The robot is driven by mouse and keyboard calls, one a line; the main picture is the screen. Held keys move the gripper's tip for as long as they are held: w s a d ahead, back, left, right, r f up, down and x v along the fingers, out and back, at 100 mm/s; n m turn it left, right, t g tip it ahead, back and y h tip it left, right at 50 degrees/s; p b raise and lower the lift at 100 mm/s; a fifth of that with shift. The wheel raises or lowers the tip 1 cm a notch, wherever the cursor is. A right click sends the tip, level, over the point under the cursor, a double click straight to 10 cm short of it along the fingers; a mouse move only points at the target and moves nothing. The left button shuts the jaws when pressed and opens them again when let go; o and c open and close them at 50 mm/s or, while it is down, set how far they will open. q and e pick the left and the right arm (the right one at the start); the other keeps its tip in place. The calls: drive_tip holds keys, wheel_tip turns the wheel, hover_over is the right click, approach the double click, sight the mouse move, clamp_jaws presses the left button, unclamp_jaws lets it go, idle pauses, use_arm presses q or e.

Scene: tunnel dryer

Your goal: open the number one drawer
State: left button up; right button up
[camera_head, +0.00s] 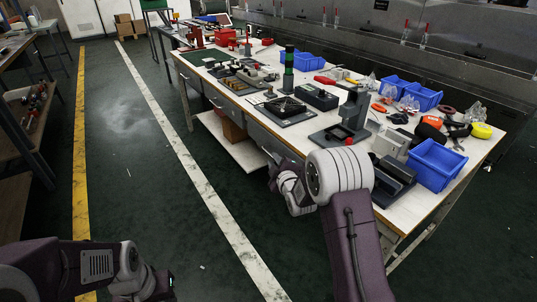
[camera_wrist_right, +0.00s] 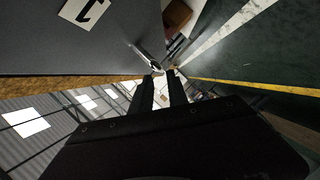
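The worktable has grey drawers along its front edge. The nearest drawer (camera_head: 265,140) looks closed in the head view. In the right wrist view a grey drawer front (camera_wrist_right: 60,45) fills the upper left and bears a white label (camera_wrist_right: 84,11) with a dark mark like an upside-down 1. A metal handle (camera_wrist_right: 148,56) stands out from it. My right gripper (camera_wrist_right: 161,74) is at this handle, its two dark fingers apart with a gap between them; the handle's end shows at the fingertips. My left gripper (camera_head: 163,291) is low at the left, far from the table; its fingers are unclear.
The tabletop (camera_head: 318,121) holds blue bins (camera_head: 434,165), a black press (camera_head: 352,113) and loose tools. A shelf (camera_head: 243,152) with a brown box sits under the table. A shelving rack (camera_head: 20,120) stands at the left. The aisle floor between is clear.

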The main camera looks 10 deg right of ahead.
sight(269, 153)
drive_tip(key=b+x, duration=0.2)
drive_tip(key=x, duration=0.4)
drive_tip(key=shift+w+f, duration=0.2)
drive_tip(key=shift+f, duration=0.05)
drive_tip(key=shift+w, duration=0.4)
clamp_jaws()
idle(0.7)
